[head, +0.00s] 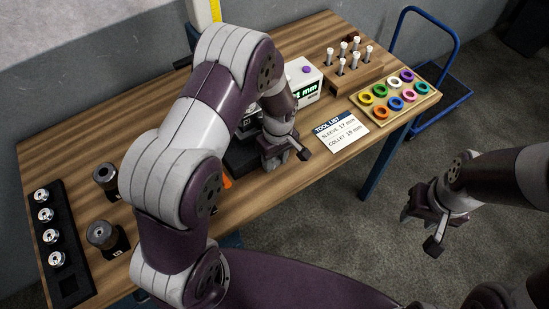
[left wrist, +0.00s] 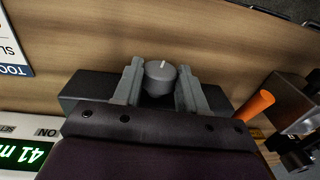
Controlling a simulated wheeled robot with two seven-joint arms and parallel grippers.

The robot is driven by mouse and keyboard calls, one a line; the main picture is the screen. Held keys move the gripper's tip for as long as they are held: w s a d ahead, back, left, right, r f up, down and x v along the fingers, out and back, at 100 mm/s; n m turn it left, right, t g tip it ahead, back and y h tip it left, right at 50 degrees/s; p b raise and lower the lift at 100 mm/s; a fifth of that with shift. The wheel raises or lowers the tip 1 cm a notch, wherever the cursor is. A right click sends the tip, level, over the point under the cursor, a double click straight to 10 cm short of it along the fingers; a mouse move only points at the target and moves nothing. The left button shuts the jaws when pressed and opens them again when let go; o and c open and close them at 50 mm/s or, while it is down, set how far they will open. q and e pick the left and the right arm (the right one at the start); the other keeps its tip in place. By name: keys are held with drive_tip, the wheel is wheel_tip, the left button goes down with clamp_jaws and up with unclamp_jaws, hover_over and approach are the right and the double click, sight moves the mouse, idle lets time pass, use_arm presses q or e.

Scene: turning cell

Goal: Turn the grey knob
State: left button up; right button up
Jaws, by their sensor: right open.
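The grey knob (left wrist: 161,76) is a short round cylinder with a white mark on its top, seen in the left wrist view. The mark points to the top of that picture. In the head view my left gripper (head: 273,166) hides the knob, over a dark base (head: 240,158). My right gripper (head: 416,214) is open and empty, off the table's right side above the floor.
A white display box (head: 305,80) reads 41 mm in the left wrist view. A tool list card (head: 337,132), a wooden peg block (head: 352,75) and a ring tray (head: 432,92) lie to the right. A black rack (head: 68,283) and two dark cylinders are left.

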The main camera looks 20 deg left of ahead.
use_arm(q)
drive_tip(key=shift+w+d+f+g+y, duration=0.15)
drive_tip(key=shift+g+y, duration=0.65)
drive_tip(key=shift+g, duration=0.3)
drive_tip(key=shift+r+g+y+p, duration=0.3)
drive_tip(key=shift+p, duration=0.55)
drive_tip(key=shift+d+f+p, duration=0.1)
drive_tip(key=shift+p, duration=0.25)
drive_tip(key=shift+w+f+g, duration=0.1)
drive_tip(key=shift+f+g, duration=0.05)
drive_tip(key=shift+g, duration=0.15)
drive_tip(key=shift+f, duration=0.1)
drive_tip(key=o, duration=1.1)
drive_tip(key=shift+c, duration=0.2)
